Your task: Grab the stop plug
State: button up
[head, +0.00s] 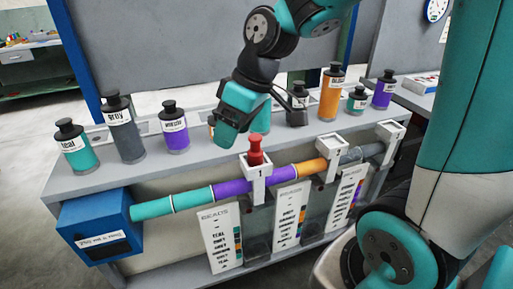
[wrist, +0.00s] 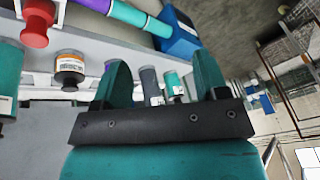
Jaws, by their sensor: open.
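A red stop plug (head: 255,149) stands upright in the top of a white bracket (head: 259,180) on the coloured tube. It also shows in the wrist view as a red knob (wrist: 36,28) at the upper left. My gripper (head: 231,137) hangs just left of the plug and a little above it in the head view, apart from it. In the wrist view my gripper (wrist: 162,80) shows two teal fingers spread wide with nothing held between them. Bottles stand behind the gap.
A tube with teal (head: 172,205), purple and orange sections runs from a blue box (head: 98,229) through white brackets. Several labelled bottles, such as a grey one (head: 124,130) and an orange one (head: 331,95), line the shelf behind. Bead cards (head: 220,240) lean below.

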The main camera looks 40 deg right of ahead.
jog(key=t+h+p, duration=0.2)
send_near(256, 137)
jog(key=p+x, duration=0.2)
jog(key=x, duration=0.5)
jog(key=shift+s, duration=0.1)
jog(key=shift+p+x, duration=1.1)
jog(key=shift+x, duration=1.7)
jog(key=shift+r, duration=0.1)
grip_shut()
